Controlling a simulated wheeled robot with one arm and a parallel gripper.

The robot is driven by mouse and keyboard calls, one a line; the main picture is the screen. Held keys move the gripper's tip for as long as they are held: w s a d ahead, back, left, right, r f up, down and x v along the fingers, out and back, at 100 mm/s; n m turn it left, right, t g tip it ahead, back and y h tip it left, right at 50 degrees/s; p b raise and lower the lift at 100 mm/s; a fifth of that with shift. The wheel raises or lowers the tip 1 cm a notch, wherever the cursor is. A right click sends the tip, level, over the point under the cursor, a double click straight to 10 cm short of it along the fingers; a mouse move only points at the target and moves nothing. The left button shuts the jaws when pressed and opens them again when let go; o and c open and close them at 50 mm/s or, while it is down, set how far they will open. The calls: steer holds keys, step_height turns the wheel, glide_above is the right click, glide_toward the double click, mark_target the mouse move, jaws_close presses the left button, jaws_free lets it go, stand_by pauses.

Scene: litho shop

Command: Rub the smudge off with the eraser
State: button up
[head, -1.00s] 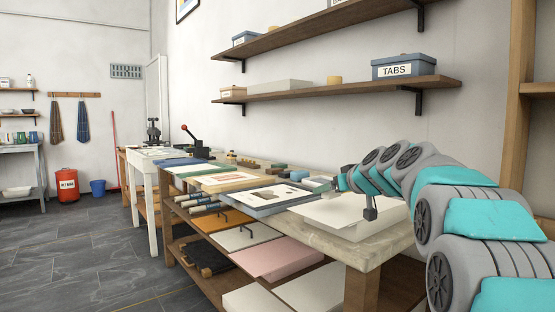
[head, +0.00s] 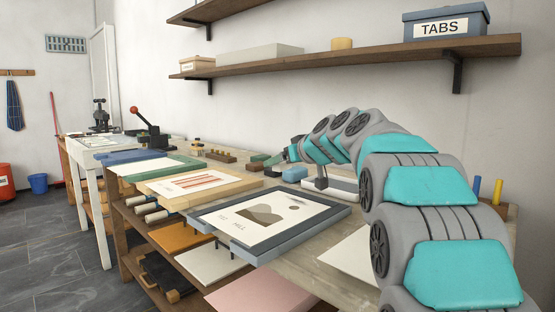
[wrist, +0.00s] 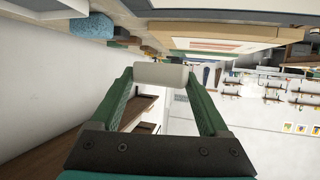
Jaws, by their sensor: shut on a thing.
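My gripper (wrist: 167,82) is shut on a pale, off-white eraser (wrist: 160,74), held crosswise between its green fingers in the wrist view. In the head view my gripper (head: 284,156) is above the back of the bench, beyond the framed print, and the eraser cannot be made out there. The print (head: 262,217), with brown hills, lettering and a grey disc, lies in a blue-grey frame on the bench. The eraser is apart from the print.
A blue sponge-like block (head: 294,174) and a white tray (head: 340,188) stand behind the print. A red-striped print (head: 192,183) lies to its left and a white sheet (head: 350,256) to its right. A shelf (head: 350,62) with boxes runs above.

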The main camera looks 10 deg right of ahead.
mark_target(310, 205)
steer(key=shift+s+f+b, duration=0.1)
steer(key=shift+f+b, duration=1.15)
steer(key=shift+f, duration=1.55)
steer(key=shift+f+b, duration=0.25)
steer(key=shift+b, duration=0.05)
steer(key=shift+s, duration=0.1)
steer(key=shift+s+d+r+b, duration=0.15)
steer(key=shift+s+d+b, duration=0.85)
steer(key=shift+s+b, duration=0.2)
steer(key=shift+s+d+f+b, duration=0.2)
steer(key=shift+s+d+b, duration=0.3)
steer(key=shift+s+b, duration=0.25)
steer(key=shift+s+d+b, duration=0.75)
steer(key=shift+s, duration=0.25)
steer(key=shift+s+d+b, duration=0.7)
steer(key=shift+s, duration=0.3)
steer(key=shift+f, duration=0.25)
steer(key=shift+w+a, duration=0.1)
steer(key=shift+w, duration=0.05)
